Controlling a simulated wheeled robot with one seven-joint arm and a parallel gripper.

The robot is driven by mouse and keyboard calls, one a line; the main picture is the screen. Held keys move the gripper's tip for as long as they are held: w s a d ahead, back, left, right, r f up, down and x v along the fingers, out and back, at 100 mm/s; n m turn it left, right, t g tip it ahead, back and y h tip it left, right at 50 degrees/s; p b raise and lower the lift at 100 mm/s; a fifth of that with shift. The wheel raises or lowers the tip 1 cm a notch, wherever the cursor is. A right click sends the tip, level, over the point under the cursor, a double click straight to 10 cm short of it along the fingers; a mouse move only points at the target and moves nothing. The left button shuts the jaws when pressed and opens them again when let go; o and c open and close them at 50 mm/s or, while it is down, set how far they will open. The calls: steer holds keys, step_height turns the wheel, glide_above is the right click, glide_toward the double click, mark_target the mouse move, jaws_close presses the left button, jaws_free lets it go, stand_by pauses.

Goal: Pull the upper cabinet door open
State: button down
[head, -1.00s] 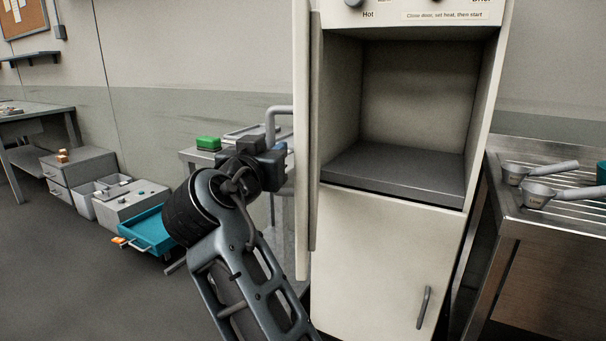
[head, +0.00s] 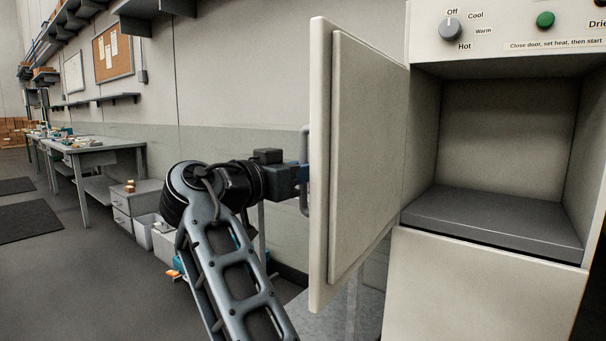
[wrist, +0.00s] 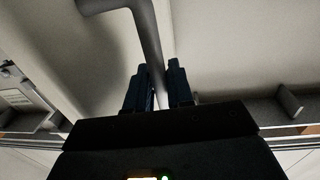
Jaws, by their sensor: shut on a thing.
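The upper cabinet door (head: 368,150) is a pale panel standing wide open to the left of the cabinet. Its grey bar handle (head: 304,143) is on the door's outer face, partly hidden by the door's edge. My gripper (head: 304,176) is at the lower part of that handle, and its fingertips are partly hidden by the door. In the wrist view the handle (wrist: 150,45) runs down between my gripper's two dark fingers (wrist: 160,88), which are shut on it. The open upper compartment (head: 505,135) is empty, with a dark grey shelf floor (head: 490,222).
A closed lower panel (head: 480,290) is under the compartment. A knob (head: 450,29) and green button (head: 545,20) sit above it. A small drawer unit (head: 135,203) and workbench (head: 95,150) stand at the left. Open floor lies at the left front.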

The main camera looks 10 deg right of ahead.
steer(key=shift+d+f, duration=0.1)
steer(key=shift+d, duration=0.05)
steer(key=c, duration=1.2)
jaws_free()
steer(key=shift+o, duration=0.2)
steer(key=v, duration=0.7)
steer(key=shift+s+a, duration=0.2)
steer(key=shift+a, duration=0.15)
